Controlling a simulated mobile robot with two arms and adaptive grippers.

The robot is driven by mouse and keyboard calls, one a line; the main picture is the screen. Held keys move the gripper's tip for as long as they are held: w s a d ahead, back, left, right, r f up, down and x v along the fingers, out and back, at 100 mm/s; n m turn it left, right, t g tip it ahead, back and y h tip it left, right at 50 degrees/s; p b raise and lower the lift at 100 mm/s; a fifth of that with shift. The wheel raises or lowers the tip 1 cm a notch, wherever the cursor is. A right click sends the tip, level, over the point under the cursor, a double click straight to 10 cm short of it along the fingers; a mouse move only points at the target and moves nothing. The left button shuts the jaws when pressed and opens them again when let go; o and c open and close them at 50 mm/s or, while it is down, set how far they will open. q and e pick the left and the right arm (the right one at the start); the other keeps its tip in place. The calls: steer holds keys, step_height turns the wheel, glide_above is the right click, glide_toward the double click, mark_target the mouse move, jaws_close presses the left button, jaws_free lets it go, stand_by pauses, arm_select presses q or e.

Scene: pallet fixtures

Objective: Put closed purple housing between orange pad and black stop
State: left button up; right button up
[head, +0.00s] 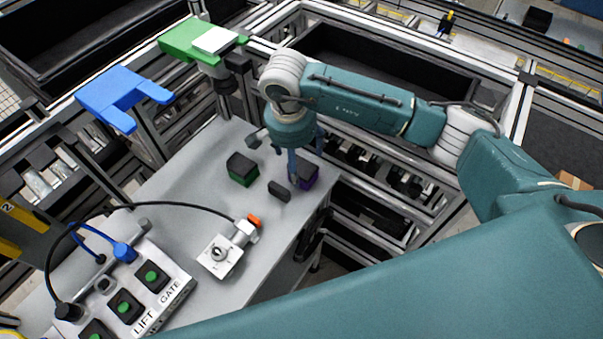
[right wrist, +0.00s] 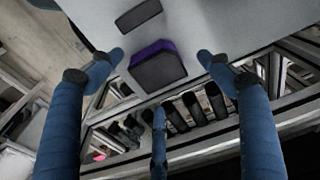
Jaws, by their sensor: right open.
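The purple housing (head: 308,183) has a dark lid on top and sits near the right edge of the grey table. It also shows in the right wrist view (right wrist: 158,68). My right gripper (head: 297,172) points down over it, open, with two blue fingertips on either side of the housing and a third finger below it in the right wrist view (right wrist: 160,58). I cannot tell whether any finger touches it. The black stop (head: 280,190) is a small upright block left of the housing. The orange pad (head: 254,220) is on the white clamp fixture, nearer me. My left gripper is not in view.
A green housing with a dark lid (head: 242,172) sits left of the stop. The clamp fixture (head: 219,256) and a white button box (head: 125,300) with a black cable stand nearer me. The table (head: 185,190) is bare left of the green housing.

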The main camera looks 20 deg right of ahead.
mark_target(301, 167)
steer(key=f, duration=0.2)
steer(key=d+f+b, duration=0.1)
steer(key=f, duration=0.1)
steer(key=shift+f, duration=0.25)
steer(key=shift+w+f, duration=0.1)
steer(key=shift+f, duration=0.1)
steer(key=shift+w, duration=0.1)
steer(key=shift+r, duration=0.1)
steer(key=c, duration=1.5)
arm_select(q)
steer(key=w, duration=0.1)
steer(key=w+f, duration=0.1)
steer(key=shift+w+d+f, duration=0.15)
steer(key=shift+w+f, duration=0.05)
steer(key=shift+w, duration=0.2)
arm_select(e)
steer(key=shift+c, duration=0.2)
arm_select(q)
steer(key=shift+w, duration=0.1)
